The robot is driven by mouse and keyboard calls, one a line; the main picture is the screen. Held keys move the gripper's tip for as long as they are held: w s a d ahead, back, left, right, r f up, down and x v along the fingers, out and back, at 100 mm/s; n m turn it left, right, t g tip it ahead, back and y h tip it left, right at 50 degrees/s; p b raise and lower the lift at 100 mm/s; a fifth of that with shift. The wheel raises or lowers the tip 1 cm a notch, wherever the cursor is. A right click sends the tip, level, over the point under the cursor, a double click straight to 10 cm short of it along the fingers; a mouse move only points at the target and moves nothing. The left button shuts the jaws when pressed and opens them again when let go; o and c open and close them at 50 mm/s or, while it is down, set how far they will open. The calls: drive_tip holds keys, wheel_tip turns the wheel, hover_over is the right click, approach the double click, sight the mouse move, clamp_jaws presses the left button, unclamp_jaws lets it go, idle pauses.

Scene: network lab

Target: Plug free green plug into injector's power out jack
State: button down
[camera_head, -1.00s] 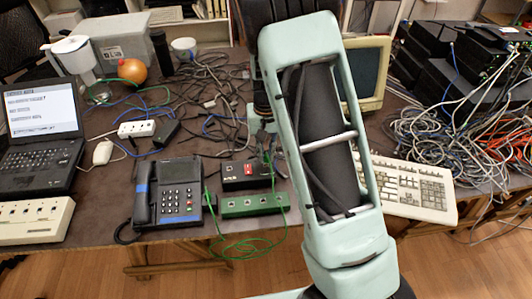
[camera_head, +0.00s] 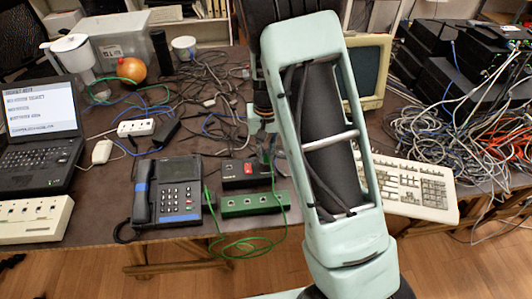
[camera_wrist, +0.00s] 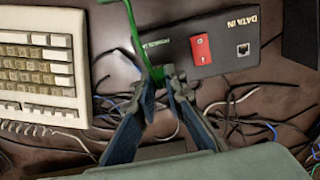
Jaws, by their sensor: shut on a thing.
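The injector (camera_head: 240,175) is a black box with a red patch, lying on the table behind the green box. In the wrist view the injector (camera_wrist: 228,52) shows a "DATA IN" jack at its right and green lettering at its left end, partly hidden by the cable. My gripper (camera_wrist: 163,75) is shut on the green plug (camera_wrist: 158,73), at the injector's left end in that view. A green cable (camera_wrist: 133,27) runs up from it. The fingers mostly hide the plug, so I cannot tell whether it touches the jack. My gripper (camera_head: 266,147) is partly hidden in the head view.
A green box with jacks (camera_head: 240,206) stands in front of the injector, with the phone (camera_head: 178,192) to its left. The keyboard (camera_head: 415,188) lies right of my arm. Tangled cables (camera_head: 205,85) cover the table behind; a laptop (camera_head: 40,120) stands at far left.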

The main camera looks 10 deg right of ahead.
drive_tip(key=shift+f+b, duration=0.35)
drive_tip(key=shift+f, duration=0.2)
idle(0.7)
drive_tip(key=c, duration=1.9)
unclamp_jaws()
wheel_tip(320, 180, up, 12)
